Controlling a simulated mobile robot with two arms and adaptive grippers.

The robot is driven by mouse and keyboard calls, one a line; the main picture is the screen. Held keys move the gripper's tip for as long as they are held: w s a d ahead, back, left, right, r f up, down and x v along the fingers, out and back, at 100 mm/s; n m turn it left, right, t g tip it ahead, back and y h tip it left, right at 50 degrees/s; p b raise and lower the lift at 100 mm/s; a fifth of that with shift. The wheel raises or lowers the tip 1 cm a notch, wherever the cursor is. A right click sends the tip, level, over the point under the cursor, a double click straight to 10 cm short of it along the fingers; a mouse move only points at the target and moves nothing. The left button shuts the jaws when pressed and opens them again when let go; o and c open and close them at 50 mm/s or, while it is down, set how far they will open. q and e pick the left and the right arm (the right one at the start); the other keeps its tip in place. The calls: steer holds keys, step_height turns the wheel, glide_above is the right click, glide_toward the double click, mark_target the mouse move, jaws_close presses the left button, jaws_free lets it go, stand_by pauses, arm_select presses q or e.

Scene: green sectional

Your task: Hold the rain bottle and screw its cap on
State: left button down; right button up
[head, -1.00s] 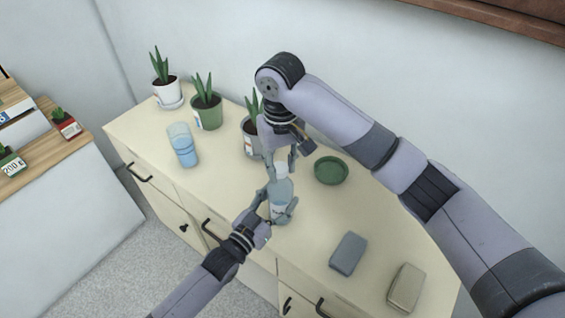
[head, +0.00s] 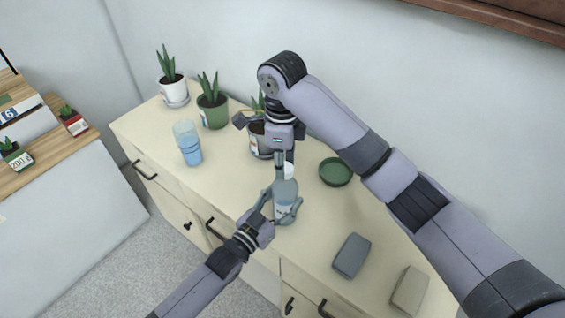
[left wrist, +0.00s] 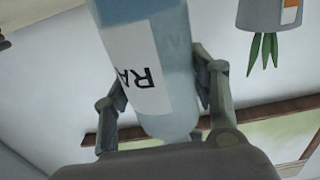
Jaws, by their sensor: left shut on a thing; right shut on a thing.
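The rain bottle (head: 286,196), pale blue with a white label, stands upright near the dresser's front edge. In the left wrist view the bottle (left wrist: 160,75) fills the space between my left fingers, its label reading "RA" upside down. My left gripper (head: 274,208) is shut around the bottle's body from the front left. My right gripper (head: 285,163) points down from above, shut on the white cap (head: 289,170) at the bottle's top. The fingers partly hide the cap, so I cannot tell how tightly it sits on the neck.
A blue glass (head: 188,144) stands to the left. Potted plants in a white pot (head: 173,90), a green pot (head: 212,112) and a grey pot (head: 258,140) line the back. A green dish (head: 336,172) and two blocks (head: 352,256) (head: 408,290) lie to the right.

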steer(key=shift+m, duration=0.5)
steer(key=o, duration=0.7)
steer(key=shift+r, duration=0.1)
steer(key=shift+r, duration=2.15)
steer(key=shift+c, duration=0.2)
